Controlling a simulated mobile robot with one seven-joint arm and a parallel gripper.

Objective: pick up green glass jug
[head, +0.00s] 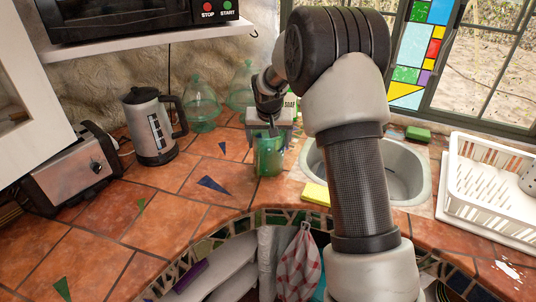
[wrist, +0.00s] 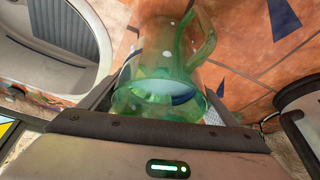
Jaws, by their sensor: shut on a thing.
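The green glass jug (head: 268,155) stands on the terracotta mosaic counter, just left of the sink, in the head view. It is see-through green with a handle, which shows at the upper right of the jug (wrist: 165,65) in the wrist view. My gripper (head: 270,132) comes down on the jug from above and behind. In the wrist view my gripper (wrist: 160,105) has its fingers on both sides of the jug's rim, shut on it. The fingertips are partly hidden by the glass. I cannot tell whether the jug's base is clear of the counter.
A sink (head: 400,172) lies right of the jug, with a yellow sponge (head: 316,194) at its near edge. A white dish rack (head: 490,180) stands further right. A kettle (head: 150,125), a toaster (head: 75,170) and green glass vessels (head: 201,105) stand left and behind. The front-left counter is clear.

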